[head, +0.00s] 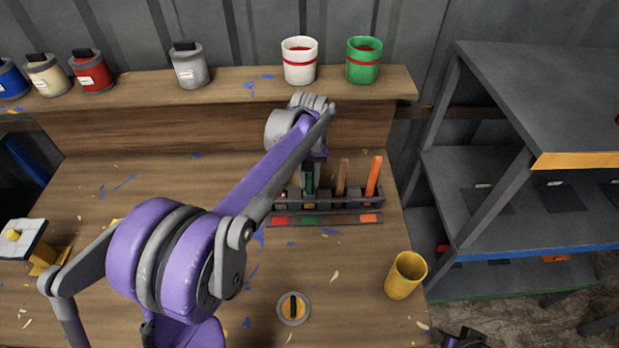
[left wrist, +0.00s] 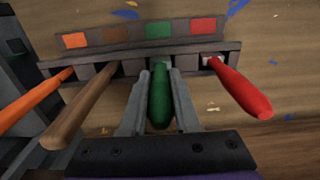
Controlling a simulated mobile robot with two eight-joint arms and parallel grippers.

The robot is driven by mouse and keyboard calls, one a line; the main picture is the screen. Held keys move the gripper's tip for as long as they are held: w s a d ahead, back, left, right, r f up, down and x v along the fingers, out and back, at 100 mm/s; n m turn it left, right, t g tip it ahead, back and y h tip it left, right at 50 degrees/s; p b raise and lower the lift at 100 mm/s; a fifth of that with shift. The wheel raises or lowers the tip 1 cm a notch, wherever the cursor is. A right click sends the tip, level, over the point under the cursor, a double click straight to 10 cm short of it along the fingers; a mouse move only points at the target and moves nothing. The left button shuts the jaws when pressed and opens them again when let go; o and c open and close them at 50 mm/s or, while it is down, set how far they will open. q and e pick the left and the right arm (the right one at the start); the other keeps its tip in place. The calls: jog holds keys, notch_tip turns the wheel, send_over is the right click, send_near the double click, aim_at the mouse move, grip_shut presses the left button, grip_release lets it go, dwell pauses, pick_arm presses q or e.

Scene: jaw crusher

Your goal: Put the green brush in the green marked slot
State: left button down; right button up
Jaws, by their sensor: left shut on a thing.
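The green brush (left wrist: 160,101) is between the two fingers of my left gripper (left wrist: 160,80), which is shut on its handle. In the head view the left gripper (head: 312,177) reaches down over the dark rack (head: 331,209), and a bit of the green brush (head: 309,184) shows there. The brush stands at the rack in line with the green mark (left wrist: 159,30), which also shows in the head view (head: 310,220). Its lower end is hidden, so how deep it sits cannot be told. A dark part at the bottom right edge may be my right gripper (head: 465,339).
A red brush (left wrist: 240,88), a brown brush (left wrist: 84,104) and an orange brush (left wrist: 38,98) stand in the rack on either side. A yellow cup (head: 405,277) and a round tin (head: 293,308) stand on the workbench. Paint cans line the shelf behind.

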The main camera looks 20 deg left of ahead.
pick_arm(q)
jog(key=c, duration=0.7)
grip_release()
jog(key=shift+f, duration=0.1)
jog(key=shift+o, duration=0.2)
notch_tip(320, 180, up, 12)
jog(key=shift+r+p, duration=0.2)
jog(key=shift+p, duration=0.35)
jog(key=s+d+f+m+t, duration=0.2)
jog(key=s+f, duration=0.5)
jog(key=s, duration=0.5)
jog(key=s+d+f+m+t, duration=0.3)
jog(key=s+f, duration=0.3)
jog(key=s, duration=0.5)
jog(key=shift+s+d+f, duration=0.3)
jog(key=shift+s+f, duration=0.05)
